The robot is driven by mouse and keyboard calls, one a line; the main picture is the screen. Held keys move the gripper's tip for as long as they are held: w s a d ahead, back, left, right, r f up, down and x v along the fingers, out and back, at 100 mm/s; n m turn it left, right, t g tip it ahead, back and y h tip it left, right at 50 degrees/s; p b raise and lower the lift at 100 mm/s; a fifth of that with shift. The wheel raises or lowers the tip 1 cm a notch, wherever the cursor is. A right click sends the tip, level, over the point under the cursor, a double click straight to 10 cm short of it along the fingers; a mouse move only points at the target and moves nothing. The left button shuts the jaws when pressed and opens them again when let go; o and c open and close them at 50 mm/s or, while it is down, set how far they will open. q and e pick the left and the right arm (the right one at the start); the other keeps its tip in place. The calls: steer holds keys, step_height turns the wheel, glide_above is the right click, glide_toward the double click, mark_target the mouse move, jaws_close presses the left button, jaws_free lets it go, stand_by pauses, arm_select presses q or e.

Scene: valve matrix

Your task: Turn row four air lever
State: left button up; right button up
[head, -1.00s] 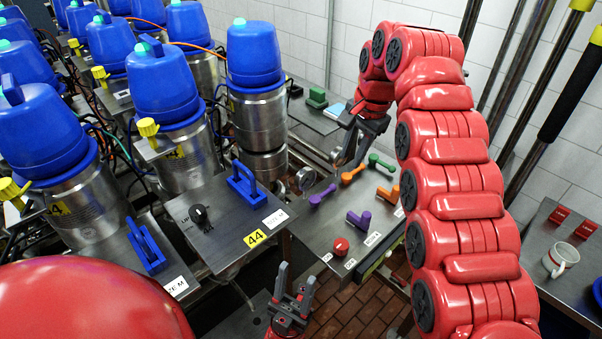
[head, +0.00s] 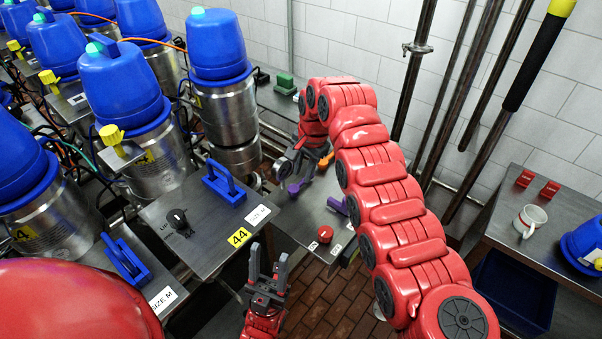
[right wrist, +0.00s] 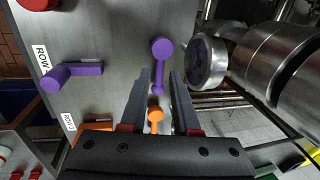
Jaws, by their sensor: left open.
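In the head view, the lever panel (head: 306,228) stands right of the size plates, with a red knob (head: 325,234) at its front. A purple lever (head: 295,187) shows beside my right gripper (head: 288,170); my arm hides much of the panel. In the right wrist view, my right gripper (right wrist: 161,76) is open over the panel (right wrist: 115,55). A purple lever (right wrist: 161,48) lies just ahead, its narrow end between the fingertips. An orange lever (right wrist: 155,116) lies between the fingers nearer the palm. Another purple lever (right wrist: 72,74) sits left by a partly readable "ROW" label. My left gripper (head: 266,258) is open and empty.
A round metal gauge (right wrist: 207,62) stands close right of the right fingers. Blue-topped steel canisters (head: 220,95) fill the left. A plate marked 44 (head: 205,225) carries a dial and a blue handle (head: 224,183). A side table (head: 500,210) holds a white mug (head: 530,220).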

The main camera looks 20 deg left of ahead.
mark_target(300, 183)
steer(key=shift+w+a+f+p, duration=0.1)
steer(key=shift+a+f+p, duration=0.1)
steer(key=shift+f, duration=0.45)
steer(key=shift+w+a+f+p, duration=0.1)
steer(key=shift+f+p, duration=0.05)
steer(key=shift+f, duration=0.45)
steer(key=shift+a+f+p, duration=0.1)
steer(key=shift+f+p, duration=0.1)
steer(key=shift+f, duration=0.45)
jaws_close()
